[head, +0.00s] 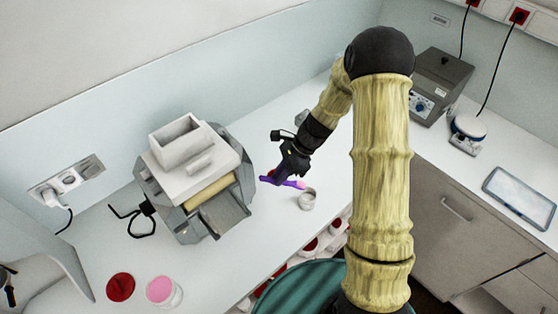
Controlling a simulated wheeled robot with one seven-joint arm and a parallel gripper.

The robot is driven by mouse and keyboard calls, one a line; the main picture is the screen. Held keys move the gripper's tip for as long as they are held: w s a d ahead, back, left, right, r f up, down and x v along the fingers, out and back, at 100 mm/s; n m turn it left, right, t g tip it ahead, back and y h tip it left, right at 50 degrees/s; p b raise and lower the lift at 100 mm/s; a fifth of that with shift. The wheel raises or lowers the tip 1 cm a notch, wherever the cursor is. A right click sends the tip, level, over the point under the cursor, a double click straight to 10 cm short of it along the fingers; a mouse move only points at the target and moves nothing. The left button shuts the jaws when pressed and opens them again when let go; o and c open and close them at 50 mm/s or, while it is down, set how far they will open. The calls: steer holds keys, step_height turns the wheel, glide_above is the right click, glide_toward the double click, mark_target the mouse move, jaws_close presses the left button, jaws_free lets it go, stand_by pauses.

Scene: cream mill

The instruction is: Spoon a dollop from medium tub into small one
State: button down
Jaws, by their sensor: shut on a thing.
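My gripper (283,172) is shut on a purple spoon (290,183) and holds it above the counter, right of the mill. A small pink patch, apparently cream, shows near the spoon's right end. That end is beside or just above the rim of a small pale tub (308,203); I cannot tell if they touch. The small tub stands open on the counter, and its contents are not clear. A larger tub with pink cream (161,291), apparently the medium one, stands open at the lower left.
A red lid (121,287) lies left of the pink tub. The grey mill (198,185) stands close left of my gripper. Red-lidded tubs (310,246) sit below the counter edge. A grey device (440,85) and a tablet (520,196) are on the right counter.

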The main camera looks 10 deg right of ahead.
steer(key=shift+w+d, duration=0.1)
steer(key=shift+w, duration=0.1)
steer(key=shift+s, duration=0.2)
steer(key=shift+f+b, duration=2.1)
steer(key=shift+f, duration=0.25)
steer(key=shift+w, duration=0.1)
steer(key=shift+f, duration=0.25)
steer(key=shift+f, duration=0.1)
steer(key=shift+a, duration=0.3)
stand_by(0.7)
